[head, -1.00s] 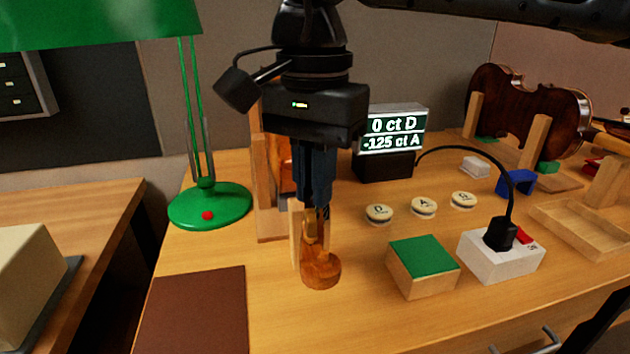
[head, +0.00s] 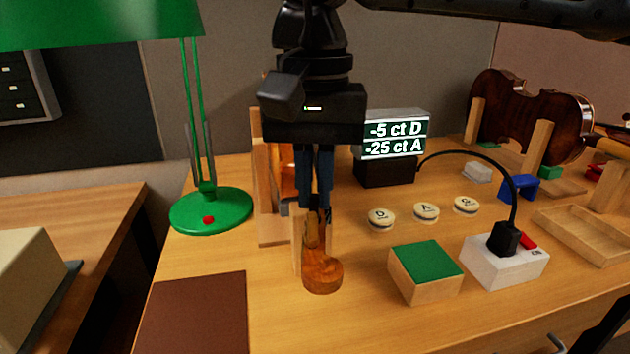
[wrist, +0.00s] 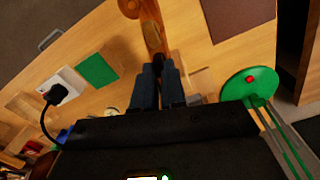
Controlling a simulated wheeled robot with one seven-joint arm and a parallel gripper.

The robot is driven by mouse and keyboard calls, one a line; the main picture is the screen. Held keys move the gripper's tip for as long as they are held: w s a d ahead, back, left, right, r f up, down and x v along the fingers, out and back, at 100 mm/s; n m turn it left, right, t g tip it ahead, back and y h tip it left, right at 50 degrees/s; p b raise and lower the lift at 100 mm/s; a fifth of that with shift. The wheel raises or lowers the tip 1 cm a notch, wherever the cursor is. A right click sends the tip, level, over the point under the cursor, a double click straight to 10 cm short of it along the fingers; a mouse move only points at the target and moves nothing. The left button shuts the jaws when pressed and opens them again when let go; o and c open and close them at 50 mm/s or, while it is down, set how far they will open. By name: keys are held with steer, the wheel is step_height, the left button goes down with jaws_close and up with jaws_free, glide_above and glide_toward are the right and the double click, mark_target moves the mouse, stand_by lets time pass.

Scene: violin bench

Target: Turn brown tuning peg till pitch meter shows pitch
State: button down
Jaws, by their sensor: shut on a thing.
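The pitch meter (head: 393,136) stands at the back of the bench and reads -5 ct D and -25 ct A. The violin's brown scroll end (head: 322,274) points toward me in a wooden holder (head: 268,200). My gripper (head: 316,207) points down over the neck just behind the scroll, with its fingers close together. In the wrist view my fingertips (wrist: 158,65) sit beside the brown neck (wrist: 152,32). They are shut on what looks like the brown tuning peg, which the fingers hide.
Three round buttons (head: 426,212), a green-topped block (head: 426,270) and a white power box (head: 503,262) stand to the right. A green lamp (head: 210,208) is at left, with a brown mat (head: 195,312) in front. Another violin (head: 530,112) rests at the back right.

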steer(key=c, duration=1.2)
jaws_free()
steer(key=shift+r, duration=3.9)
